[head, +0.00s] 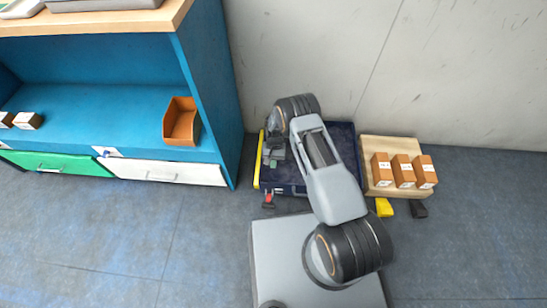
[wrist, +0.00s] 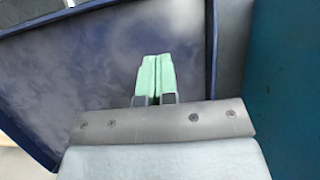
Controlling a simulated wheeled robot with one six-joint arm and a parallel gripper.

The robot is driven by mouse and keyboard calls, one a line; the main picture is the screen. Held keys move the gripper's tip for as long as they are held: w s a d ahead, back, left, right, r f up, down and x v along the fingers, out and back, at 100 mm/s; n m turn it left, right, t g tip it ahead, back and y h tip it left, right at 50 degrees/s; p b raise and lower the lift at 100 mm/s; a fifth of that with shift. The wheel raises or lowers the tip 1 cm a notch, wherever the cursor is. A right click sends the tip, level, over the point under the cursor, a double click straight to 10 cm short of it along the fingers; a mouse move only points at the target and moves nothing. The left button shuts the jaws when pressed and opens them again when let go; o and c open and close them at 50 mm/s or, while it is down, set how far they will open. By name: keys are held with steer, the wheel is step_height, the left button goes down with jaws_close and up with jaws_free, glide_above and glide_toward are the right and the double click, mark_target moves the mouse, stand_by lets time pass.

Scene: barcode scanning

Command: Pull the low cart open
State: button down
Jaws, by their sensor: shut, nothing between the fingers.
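The low cart (head: 343,138) is dark blue with a raised rim, and stands low on the floor against the wall, right of the blue shelf unit. A yellow bar (head: 258,160) runs along its left side. My arm hides much of its middle. My gripper (head: 273,163) is over the cart's left part, just inside the yellow bar. In the wrist view, its green fingertips (wrist: 155,78) are together with nothing between them, above the cart's bare blue surface (wrist: 70,75). I cannot tell whether they touch it.
A wooden platform (head: 378,188) with three brown boxes (head: 404,172) stands right of the cart, with a yellow pedal (head: 384,207) at its front. The blue shelf unit (head: 212,80) is close on the left, holding an orange bin (head: 181,122). The floor (head: 130,230) at front left is clear.

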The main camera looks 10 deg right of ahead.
mark_target(272, 185)
steer(key=b+x, duration=0.1)
steer(key=x, duration=0.2)
steer(key=shift+s+f, duration=0.1)
steer(key=shift+f, duration=0.2)
steer(key=shift+s+a+r, duration=0.1)
steer(key=shift+s+r, duration=0.05)
steer(key=shift+s, duration=0.3)
steer(key=shift+s+a+r, duration=0.1)
steer(key=shift+s+r, duration=0.1)
steer(key=shift+s, duration=0.3)
steer(key=shift+s+a, duration=0.15)
steer(key=shift+s, duration=0.75)
